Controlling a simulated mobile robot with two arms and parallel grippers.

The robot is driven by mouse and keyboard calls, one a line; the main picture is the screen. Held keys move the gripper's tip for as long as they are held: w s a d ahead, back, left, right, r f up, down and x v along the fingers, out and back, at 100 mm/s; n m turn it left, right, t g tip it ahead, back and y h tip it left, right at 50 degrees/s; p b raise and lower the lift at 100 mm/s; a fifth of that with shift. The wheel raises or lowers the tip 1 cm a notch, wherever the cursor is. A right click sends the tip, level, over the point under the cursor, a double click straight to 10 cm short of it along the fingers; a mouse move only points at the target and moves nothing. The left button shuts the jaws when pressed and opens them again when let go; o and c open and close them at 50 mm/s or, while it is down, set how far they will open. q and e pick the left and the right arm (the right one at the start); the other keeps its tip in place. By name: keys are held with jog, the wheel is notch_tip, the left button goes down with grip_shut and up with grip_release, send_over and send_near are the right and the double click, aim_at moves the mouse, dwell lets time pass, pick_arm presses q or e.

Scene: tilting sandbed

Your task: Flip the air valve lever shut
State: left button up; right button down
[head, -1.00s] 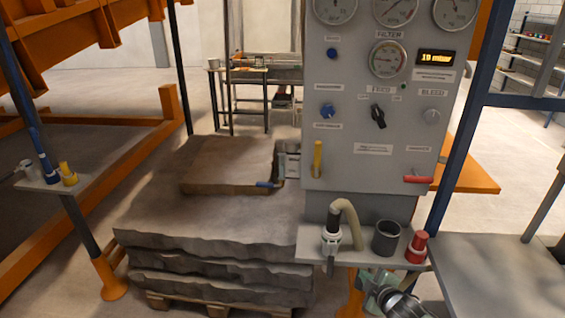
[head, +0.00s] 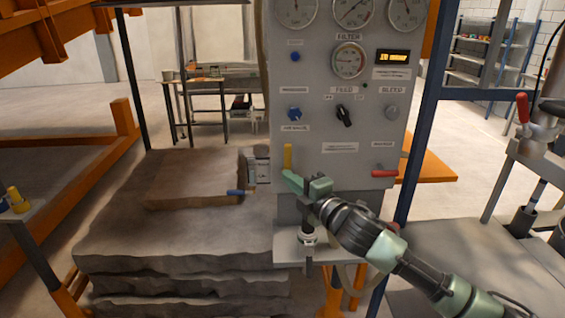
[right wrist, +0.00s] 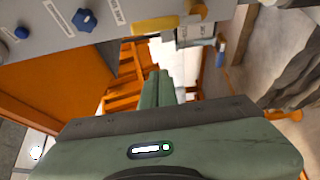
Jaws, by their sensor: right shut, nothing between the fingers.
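A yellow lever (head: 287,157) stands upright low on the grey control panel (head: 340,120). In the right wrist view it shows as a yellow bar (right wrist: 165,24) at the top. A red lever (head: 384,172) lies level at the panel's lower right, and a blue lever (head: 237,192) sits at the left by the sand block. My left gripper is not seen.
Gauges and knobs fill the panel's upper part. A small shelf (head: 290,255) with a hose fitting (head: 307,238) is under my right arm. Stacked sand slabs (head: 180,240) stand left, a blue post (head: 425,110) right. A grey table (head: 440,250) is at the lower right.

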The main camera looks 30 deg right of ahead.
aim_at(288, 163)
jog(key=w+p, duration=0.3)
jog(key=w, duration=0.7)
jog(key=d, duration=0.1)
jog(key=s+d+p, duration=0.1)
jog(key=d, duration=0.2)
jog(key=shift+s+p, duration=0.25)
jog(key=shift+p, duration=0.05)
jog(key=shift+w, duration=0.1)
jog(key=shift+d+m+b, duration=0.15)
jog(key=shift+m+b, duration=0.15)
jog(key=shift+b, duration=0.2)
